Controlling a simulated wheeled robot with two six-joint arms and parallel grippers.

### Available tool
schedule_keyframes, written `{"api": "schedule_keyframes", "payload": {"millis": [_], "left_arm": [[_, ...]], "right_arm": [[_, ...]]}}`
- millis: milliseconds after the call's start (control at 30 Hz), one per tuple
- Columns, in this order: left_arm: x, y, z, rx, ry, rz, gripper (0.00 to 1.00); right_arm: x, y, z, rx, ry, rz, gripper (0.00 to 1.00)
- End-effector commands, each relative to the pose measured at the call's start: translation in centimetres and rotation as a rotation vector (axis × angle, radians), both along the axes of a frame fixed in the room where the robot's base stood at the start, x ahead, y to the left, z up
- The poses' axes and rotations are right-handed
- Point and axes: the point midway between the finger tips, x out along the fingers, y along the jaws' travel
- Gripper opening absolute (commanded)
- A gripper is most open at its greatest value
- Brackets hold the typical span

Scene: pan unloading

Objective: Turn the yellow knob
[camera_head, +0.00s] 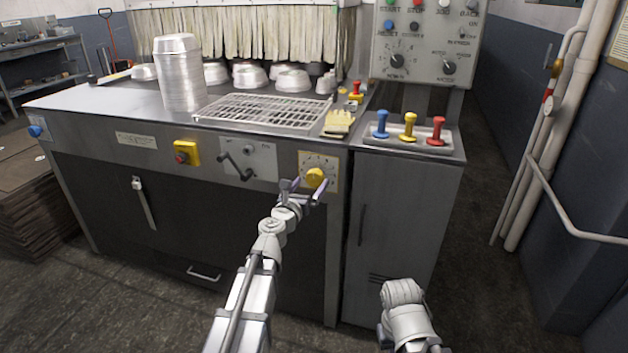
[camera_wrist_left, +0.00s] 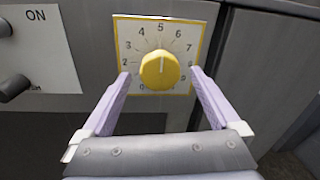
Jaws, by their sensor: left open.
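The yellow knob (camera_head: 315,177) sits on a square dial plate (camera_head: 329,163) on the machine's front, near its right end. In the left wrist view the knob (camera_wrist_left: 160,70) is in the middle of a numbered dial plate with a yellow border (camera_wrist_left: 139,28). The white mark on the knob points up, near 5. My left gripper (camera_head: 305,188) is open in front of the dial. In the left wrist view its fingers (camera_wrist_left: 160,78) stand on either side of the knob, with a gap on both sides. My right arm shows at the lower right of the head view; its gripper's fingers do not show.
A crank handle (camera_head: 236,167) and a yellow box with a red button (camera_head: 186,153) are left of the dial. Blue (camera_head: 381,124), yellow (camera_head: 408,127) and red (camera_head: 436,131) levers stand on the right cabinet. A stack of pans (camera_head: 181,75) stands on top. The floor in front is clear.

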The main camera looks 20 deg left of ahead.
Motion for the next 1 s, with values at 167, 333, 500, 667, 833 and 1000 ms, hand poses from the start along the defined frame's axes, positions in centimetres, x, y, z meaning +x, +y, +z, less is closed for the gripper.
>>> {"api": "schedule_keyframes", "payload": {"millis": [167, 333, 500, 667, 833, 1000], "left_arm": [[3.0, -0.2, 0.0, 0.001, 0.000, 0.000, 0.96], [3.5, -0.4, 0.0, 0.001, 0.000, 0.000, 0.96], [3.4, -0.4, 0.0, 0.001, 0.000, 0.000, 0.96], [3.4, -0.4, 0.0, 0.001, 0.000, 0.000, 0.78], [3.4, -0.4, 0.0, 0.001, 0.000, 0.000, 0.59], [3.4, -0.4, 0.0, 0.001, 0.000, -0.001, 0.40]], "right_arm": [[0.0, 0.0, 0.0, 0.000, 0.000, 0.000, 0.00], [0.0, 0.0, 0.0, 0.000, 0.000, 0.000, 0.00], [0.0, 0.0, 0.0, 0.000, 0.000, 0.000, 0.00], [0.0, 0.0, 0.0, 0.000, 0.000, 0.000, 0.00], [0.0, 0.0, 0.0, 0.000, 0.000, 0.000, 0.00], [0.0, 0.0, 0.0, 0.000, 0.000, 0.000, 0.00]]}}
